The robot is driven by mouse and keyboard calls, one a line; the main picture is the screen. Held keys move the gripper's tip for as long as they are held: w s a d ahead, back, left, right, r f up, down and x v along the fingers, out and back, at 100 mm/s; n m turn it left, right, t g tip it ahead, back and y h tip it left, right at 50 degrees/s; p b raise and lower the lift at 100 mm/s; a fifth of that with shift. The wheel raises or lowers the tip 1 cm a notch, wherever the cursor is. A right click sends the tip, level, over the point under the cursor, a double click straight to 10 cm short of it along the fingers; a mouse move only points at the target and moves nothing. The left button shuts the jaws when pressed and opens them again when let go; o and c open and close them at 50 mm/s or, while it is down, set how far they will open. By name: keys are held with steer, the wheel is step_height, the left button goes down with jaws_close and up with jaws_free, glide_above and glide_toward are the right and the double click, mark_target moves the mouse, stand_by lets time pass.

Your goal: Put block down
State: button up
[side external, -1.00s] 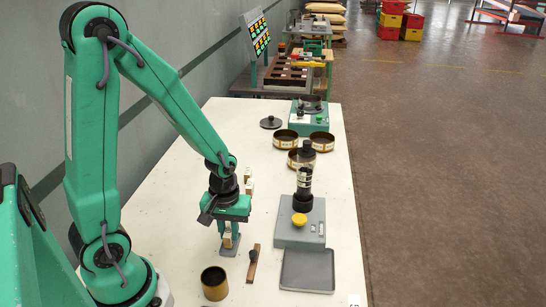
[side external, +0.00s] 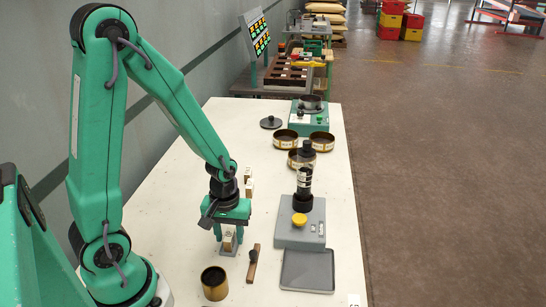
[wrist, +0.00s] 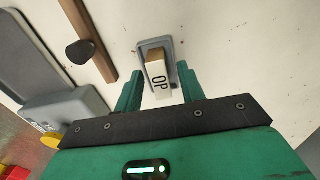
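A small pale block (side external: 228,241) with a wooden-brown part stands on a small grey plate (side external: 229,252) on the white table. In the wrist view the block (wrist: 158,80) shows dark letters like "OP" and sits within the rim of the grey plate (wrist: 145,45). My gripper (side external: 230,232) is right above the plate, pointing down. Its two green fingers stand on either side of the block, with gaps visible in the wrist view (wrist: 159,76). It is open, and the block is between the fingers.
A wooden strip with a dark knob (side external: 253,262) lies just right of the plate. A brown cup (side external: 214,283) stands in front. A grey device with a yellow button (side external: 299,222) and a grey tray (side external: 307,270) are on the right. Two pale blocks (side external: 249,182) stand behind my gripper.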

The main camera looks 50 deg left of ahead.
steer(key=shift+r, duration=0.1)
step_height(320, 180, up, 13)
stand_by(1.0)
stand_by(0.5)
step_height(320, 180, up, 9)
steer(key=m+t, duration=0.5)
steer(key=m, duration=0.3)
glide_above(229, 235)
steer(key=s+d, duration=0.3)
steer(key=shift+s+r+m+t, duration=0.3)
steer(key=shift+s+r+m, duration=0.15)
steer(key=shift+r+m, duration=0.05)
stand_by(0.3)
